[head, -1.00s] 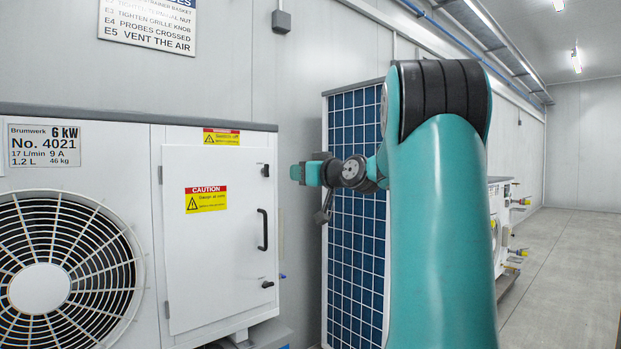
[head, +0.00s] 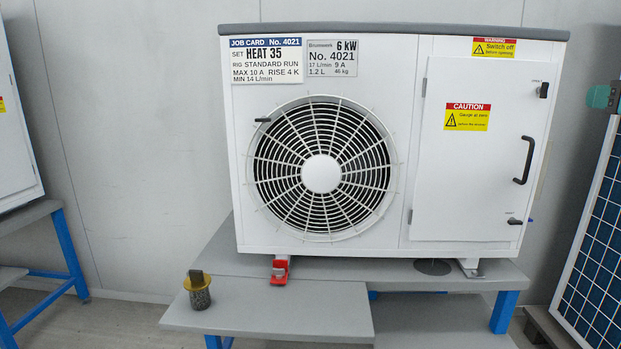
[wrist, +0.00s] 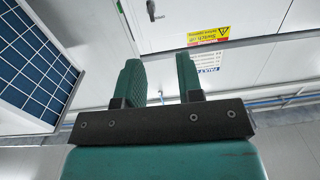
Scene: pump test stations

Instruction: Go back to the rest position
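My gripper (wrist: 160,78) shows in the wrist view with its two dark green fingers apart and nothing between them. It hangs in free air, with the wall and a white unit beyond it. In the head view only a small teal part of my arm (head: 599,96) shows at the right edge, in front of the wall near the blue panel. The rest of my arm is out of the head view.
The white heat pump unit (head: 400,150) stands on a grey bench (head: 270,315), its door shut. A red clamp-like part (head: 280,270) is at its foot. A dark mesh strainer with a yellow collar (head: 198,290) is at the bench's left. A blue panel (head: 600,250) stands at right.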

